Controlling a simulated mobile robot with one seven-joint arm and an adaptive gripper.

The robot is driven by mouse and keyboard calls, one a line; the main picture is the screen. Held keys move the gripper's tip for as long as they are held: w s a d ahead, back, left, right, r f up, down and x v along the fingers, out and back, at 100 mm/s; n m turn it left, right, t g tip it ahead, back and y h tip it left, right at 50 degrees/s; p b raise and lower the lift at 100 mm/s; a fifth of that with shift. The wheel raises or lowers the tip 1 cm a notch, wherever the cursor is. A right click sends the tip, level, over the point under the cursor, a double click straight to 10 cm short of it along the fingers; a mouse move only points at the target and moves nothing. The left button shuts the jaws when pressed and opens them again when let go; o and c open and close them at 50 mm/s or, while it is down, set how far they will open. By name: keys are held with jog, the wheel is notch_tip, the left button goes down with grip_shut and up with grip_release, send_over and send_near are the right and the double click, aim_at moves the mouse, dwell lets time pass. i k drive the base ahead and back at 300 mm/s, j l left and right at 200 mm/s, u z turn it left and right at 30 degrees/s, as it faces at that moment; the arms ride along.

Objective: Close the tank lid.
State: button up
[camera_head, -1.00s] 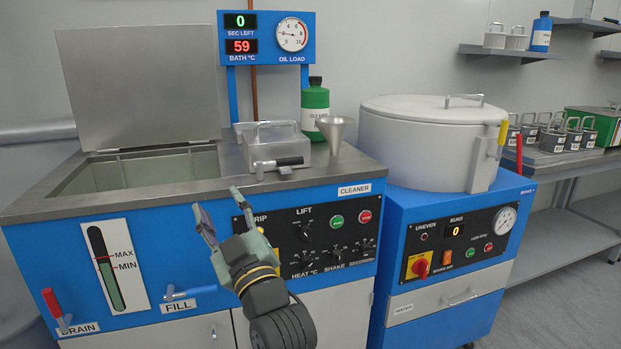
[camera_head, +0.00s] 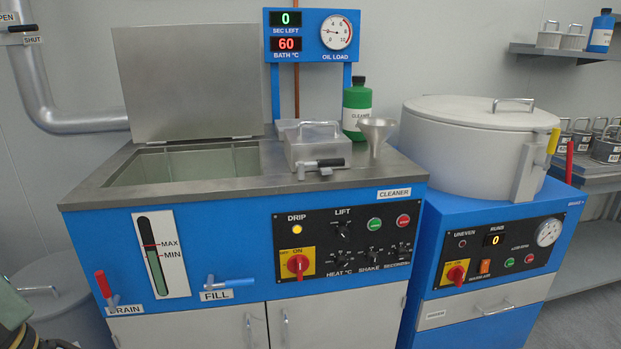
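The tank lid (camera_head: 187,85) is a flat grey metal panel. It stands open, upright along the back edge of the tank (camera_head: 190,166) on the left of the blue cleaner machine. The tank's opening shows pale walls inside. A part of my arm or gripper shows at the lower left corner, cut off by the picture's edge. Its fingertips are not clearly visible, and it is left of the machine, well apart from the lid.
A lidded metal box (camera_head: 318,145), a funnel (camera_head: 376,134) and a green bottle (camera_head: 357,108) stand on the machine top right of the tank. A display post (camera_head: 310,36) rises behind. A round white drum machine (camera_head: 460,135) stands at the right. A pipe (camera_head: 75,118) runs at left.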

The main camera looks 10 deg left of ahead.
aim_at(184, 82)
jog(key=j+z, duration=0.2)
jog(key=j, duration=0.65)
jog(key=i+j+z, duration=0.15)
jog(key=j, duration=0.65)
jog(key=k+j+z, duration=0.2)
jog(key=j, duration=0.65)
jog(key=j+z, duration=0.2)
jog(key=j, duration=0.65)
